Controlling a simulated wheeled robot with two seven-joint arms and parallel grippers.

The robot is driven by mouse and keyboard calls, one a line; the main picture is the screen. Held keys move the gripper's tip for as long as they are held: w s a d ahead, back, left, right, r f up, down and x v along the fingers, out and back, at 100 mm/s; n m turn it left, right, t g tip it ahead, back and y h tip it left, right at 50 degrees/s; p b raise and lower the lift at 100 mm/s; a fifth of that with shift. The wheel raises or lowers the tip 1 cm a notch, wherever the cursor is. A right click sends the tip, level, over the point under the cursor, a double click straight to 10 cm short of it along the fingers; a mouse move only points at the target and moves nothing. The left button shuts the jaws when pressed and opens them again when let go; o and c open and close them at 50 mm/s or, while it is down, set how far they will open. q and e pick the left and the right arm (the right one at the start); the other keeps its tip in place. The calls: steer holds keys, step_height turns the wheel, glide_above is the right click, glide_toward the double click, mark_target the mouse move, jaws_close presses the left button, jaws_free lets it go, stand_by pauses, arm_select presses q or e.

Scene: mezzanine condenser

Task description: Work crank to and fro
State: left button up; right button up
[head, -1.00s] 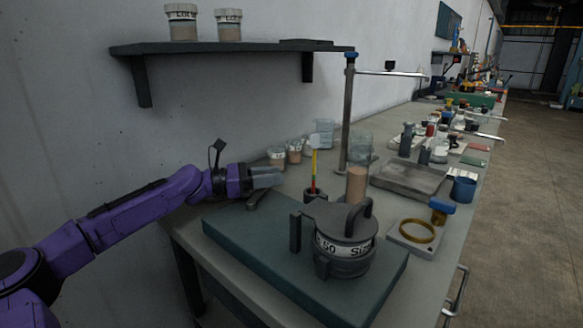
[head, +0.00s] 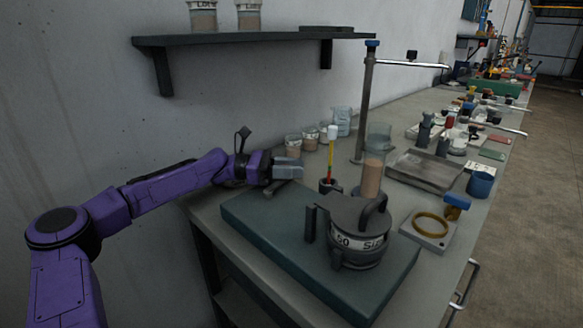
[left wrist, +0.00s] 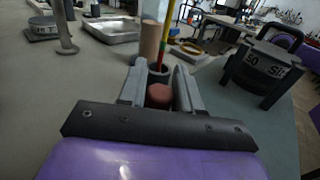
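The crank's reddish-brown knob (left wrist: 160,95) sits between my left fingers in the left wrist view and fills the gap between them. My left gripper (head: 289,168) appears shut on it, low over the back left of the bench. A dark grey arm of the crank (head: 271,190) shows just below the gripper in the head view. The rest of the crank is hidden by the gripper. My right gripper is in neither view.
A teal board (head: 270,229) bears a dark lidded pot (head: 358,229) in front of the gripper. A holder (head: 327,186) with a coloured stick, a tall jar (head: 372,175) and a stand pole (head: 363,115) are to the right. A shelf (head: 240,40) hangs above.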

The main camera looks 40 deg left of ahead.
arm_select(q)
steer(key=shift+o, duration=1.1)
steer(key=shift+d, duration=0.1)
steer(key=p+v, duration=0.1)
steer(key=v, duration=0.9)
steer(key=shift+s+a, duration=0.1)
steer(key=shift+a, duration=0.15)
